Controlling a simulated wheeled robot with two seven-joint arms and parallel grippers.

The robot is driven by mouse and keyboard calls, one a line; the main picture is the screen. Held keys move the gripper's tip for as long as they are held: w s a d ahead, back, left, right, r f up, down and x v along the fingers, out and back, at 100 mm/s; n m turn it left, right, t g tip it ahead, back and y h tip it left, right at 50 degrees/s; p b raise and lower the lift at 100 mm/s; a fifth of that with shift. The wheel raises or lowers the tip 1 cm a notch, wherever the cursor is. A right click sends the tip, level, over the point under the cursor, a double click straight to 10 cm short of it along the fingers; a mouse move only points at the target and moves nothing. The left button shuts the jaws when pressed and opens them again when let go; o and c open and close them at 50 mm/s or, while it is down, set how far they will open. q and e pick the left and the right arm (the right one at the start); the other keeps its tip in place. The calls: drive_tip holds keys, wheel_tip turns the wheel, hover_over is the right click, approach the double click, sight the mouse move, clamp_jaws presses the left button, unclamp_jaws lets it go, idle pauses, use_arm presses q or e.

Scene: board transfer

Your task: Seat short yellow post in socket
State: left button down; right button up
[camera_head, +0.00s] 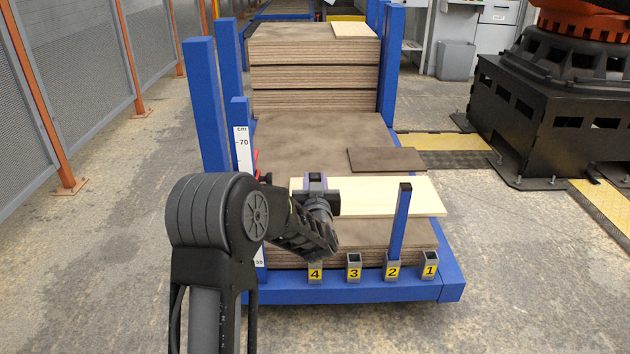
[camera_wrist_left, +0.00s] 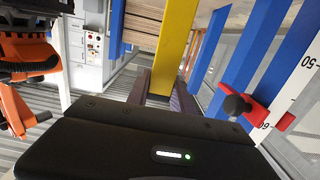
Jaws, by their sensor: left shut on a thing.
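My left gripper (camera_head: 317,181) is above the front part of the board stack, behind the row of sockets. In the left wrist view the short yellow post (camera_wrist_left: 173,50) runs up from between the jaws of the left gripper (camera_wrist_left: 165,90), which are shut on it. In the head view the yellow post cannot be made out behind my gripper and wrist. Small metal sockets with yellow number labels stand along the cart's front edge: socket 4 (camera_head: 316,271), socket 3 (camera_head: 354,268), socket 2 (camera_head: 393,270) and socket 1 (camera_head: 430,268). Sockets 4, 3 and 1 look empty. My right gripper is not in view.
A blue post (camera_head: 401,222) stands upright in socket 2. A pale board (camera_head: 385,196) and a small brown board (camera_head: 386,160) lie on the stack. Tall blue posts (camera_head: 206,105) and a white ruler (camera_head: 243,150) stand at the left. A red slider (camera_wrist_left: 268,116) is on the ruler.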

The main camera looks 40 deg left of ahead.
use_arm(q)
drive_tip(key=shift+f+b, duration=1.25)
drive_tip(key=shift+f, duration=0.35)
drive_tip(key=c, duration=1.1)
unclamp_jaws()
drive_tip(key=shift+o, duration=0.2)
drive_tip(key=shift+f, duration=0.1)
drive_tip(key=p+v, duration=0.2)
drive_tip(key=v, duration=0.5)
drive_tip(key=shift+s+d+p, duration=0.3)
